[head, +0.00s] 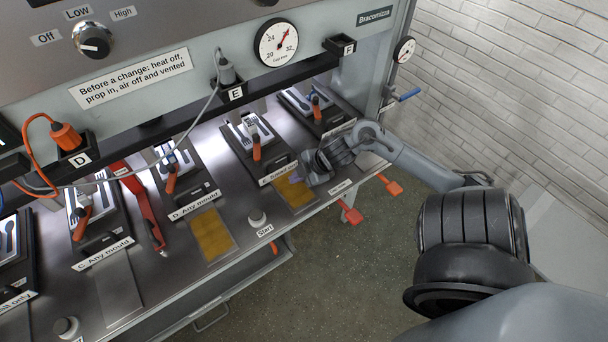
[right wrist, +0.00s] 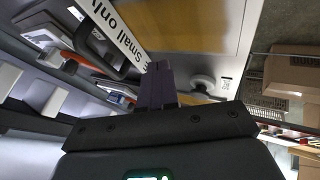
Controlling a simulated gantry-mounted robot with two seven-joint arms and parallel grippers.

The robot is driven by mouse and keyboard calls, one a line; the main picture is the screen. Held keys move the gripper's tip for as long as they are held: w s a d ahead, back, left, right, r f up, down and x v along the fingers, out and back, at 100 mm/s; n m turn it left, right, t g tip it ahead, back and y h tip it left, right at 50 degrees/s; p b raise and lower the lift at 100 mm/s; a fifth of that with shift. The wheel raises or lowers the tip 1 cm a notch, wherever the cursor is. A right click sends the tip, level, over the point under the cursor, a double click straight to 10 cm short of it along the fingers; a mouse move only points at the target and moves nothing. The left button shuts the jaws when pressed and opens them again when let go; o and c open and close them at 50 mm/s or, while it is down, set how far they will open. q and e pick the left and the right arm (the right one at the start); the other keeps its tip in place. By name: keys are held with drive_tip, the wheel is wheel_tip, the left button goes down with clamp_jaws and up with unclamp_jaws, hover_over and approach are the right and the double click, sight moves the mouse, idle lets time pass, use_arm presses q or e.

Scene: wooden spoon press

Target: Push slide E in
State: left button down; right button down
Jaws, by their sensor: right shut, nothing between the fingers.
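Slide E (head: 236,142) is a black slide on the steel bench, carrying a pale mould with an orange handle (head: 256,149). Its front label, "E. Small only" (head: 278,173), also shows in the right wrist view (right wrist: 118,38), beside the slide's black loop handle (right wrist: 88,42). My right gripper (head: 296,178) is at the slide's front, by the right end of the label. In the right wrist view its fingers (right wrist: 159,78) are shut and empty, with their tips close to the label's end. I cannot tell whether they touch it. My left gripper is out of view.
A yellow panel (head: 296,193) lies in front of slide E, under my right gripper. Slide D (head: 190,192) is to the left and slide F (head: 318,110) to the right. A white Start button (head: 257,217) and red levers (head: 351,213) are along the front edge.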

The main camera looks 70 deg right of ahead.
sight(275, 178)
drive_tip(key=b+x, duration=0.1)
drive_tip(key=x, duration=0.2)
drive_tip(key=shift+w+f, duration=0.15)
drive_tip(key=shift+f, duration=0.1)
drive_tip(key=shift+w+d, duration=0.45)
drive_tip(key=shift+w, duration=0.15)
drive_tip(key=shift+w+d, duration=0.45)
drive_tip(key=shift+w, duration=0.2)
drive_tip(key=shift+w+d, duration=0.2)
drive_tip(key=shift+w, duration=0.2)
drive_tip(key=shift+d, duration=0.1)
